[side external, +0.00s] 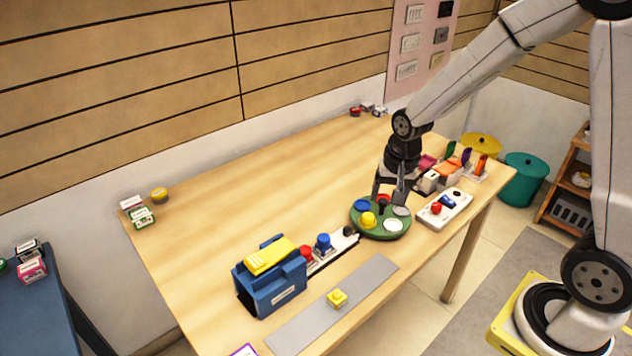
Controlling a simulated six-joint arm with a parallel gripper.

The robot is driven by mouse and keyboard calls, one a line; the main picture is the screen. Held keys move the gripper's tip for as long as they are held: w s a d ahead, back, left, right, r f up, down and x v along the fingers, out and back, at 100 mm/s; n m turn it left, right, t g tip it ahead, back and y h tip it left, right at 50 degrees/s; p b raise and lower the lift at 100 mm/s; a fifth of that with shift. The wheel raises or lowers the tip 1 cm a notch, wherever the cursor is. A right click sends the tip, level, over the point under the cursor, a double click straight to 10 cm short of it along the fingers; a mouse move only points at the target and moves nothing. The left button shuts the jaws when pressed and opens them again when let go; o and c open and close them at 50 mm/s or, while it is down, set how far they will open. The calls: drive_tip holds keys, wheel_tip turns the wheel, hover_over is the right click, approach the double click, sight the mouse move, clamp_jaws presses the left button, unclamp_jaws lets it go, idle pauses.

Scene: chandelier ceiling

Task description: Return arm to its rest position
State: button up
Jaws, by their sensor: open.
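My gripper (388,194) points down over the green round board (382,234) on the wooden table. Its fingers look apart, and I see nothing between them. The board carries a yellow knob (368,219), a blue disc (362,205), a white disc (392,225) and red and grey pieces close to the fingers. The fingers hide part of the board's far side. I cannot tell whether a fingertip touches a piece there.
A white panel with a red knob (436,208) lies right of the board. A blue box (270,282) with a yellow top stands front left. A grey strip (370,276) holds a yellow block (337,298). Coloured items in holders (470,166) stand at right. The table's back left is largely clear.

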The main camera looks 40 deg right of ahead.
drive_tip(key=s+a+n+t, duration=0.1)
drive_tip(key=s+a+n, duration=0.4)
drive_tip(key=s+n, duration=0.3)
drive_tip(key=shift+s+r+n, duration=0.35)
drive_tip(key=shift+r+n, duration=0.05)
drive_tip(key=shift+n, duration=0.1)
idle(0.4)
